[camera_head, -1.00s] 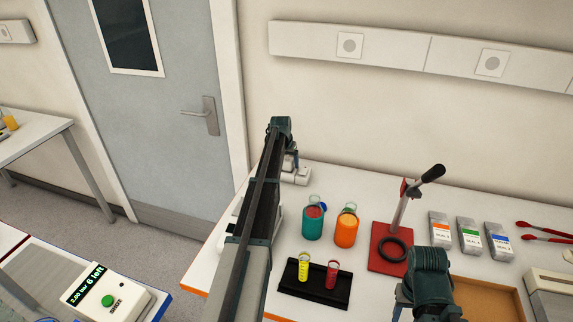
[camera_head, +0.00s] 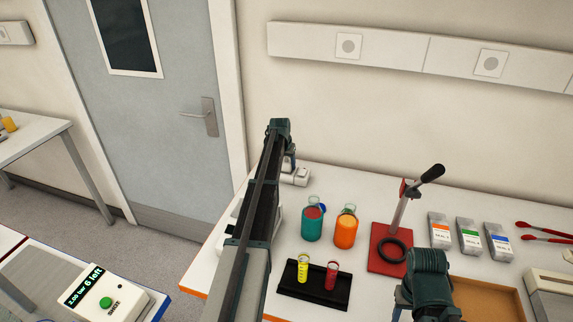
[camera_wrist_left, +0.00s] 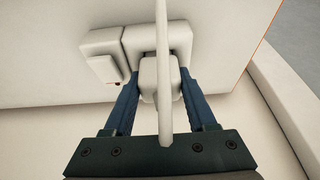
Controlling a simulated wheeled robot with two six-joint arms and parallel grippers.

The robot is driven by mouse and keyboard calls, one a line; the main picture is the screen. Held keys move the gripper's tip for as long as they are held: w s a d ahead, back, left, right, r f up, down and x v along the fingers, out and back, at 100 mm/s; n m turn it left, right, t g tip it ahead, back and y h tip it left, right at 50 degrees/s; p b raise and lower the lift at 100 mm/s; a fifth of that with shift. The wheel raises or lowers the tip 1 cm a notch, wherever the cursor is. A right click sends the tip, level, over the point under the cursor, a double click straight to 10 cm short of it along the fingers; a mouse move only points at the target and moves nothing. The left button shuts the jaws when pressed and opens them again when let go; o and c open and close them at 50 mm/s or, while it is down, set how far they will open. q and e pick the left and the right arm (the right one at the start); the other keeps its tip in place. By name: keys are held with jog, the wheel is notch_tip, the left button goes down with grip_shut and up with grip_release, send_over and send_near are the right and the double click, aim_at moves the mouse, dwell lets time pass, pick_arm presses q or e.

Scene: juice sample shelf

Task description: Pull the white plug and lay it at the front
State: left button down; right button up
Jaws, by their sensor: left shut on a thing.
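The white plug (camera_wrist_left: 158,82) is between the blue fingers of my left gripper (camera_wrist_left: 160,72) in the left wrist view. The gripper is shut on it. A white cable (camera_wrist_left: 163,40) runs across the plug and hides part of it. The plug is right at the white socket block (camera_wrist_left: 140,40); I cannot tell how deep it sits. In the head view my left gripper (camera_head: 289,163) is at the back left of the table, by the white socket block (camera_head: 297,177), and my own arm hides much of it.
A teal bottle (camera_head: 312,226) and an orange bottle (camera_head: 346,232) stand right of my left arm. In front is a black rack (camera_head: 318,296) with yellow and red tubes. A red-based lever press (camera_head: 378,262) stands further right. A wall is close behind the table.

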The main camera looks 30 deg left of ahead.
pick_arm(q)
jog(key=shift+r+p, duration=0.75)
pick_arm(e)
jog(key=shift+r, duration=0.75)
pick_arm(q)
jog(key=shift+r+p, duration=1.55)
pick_arm(e)
jog(key=shift+r, duration=1.55)
pick_arm(q)
jog(key=shift+f, duration=0.1)
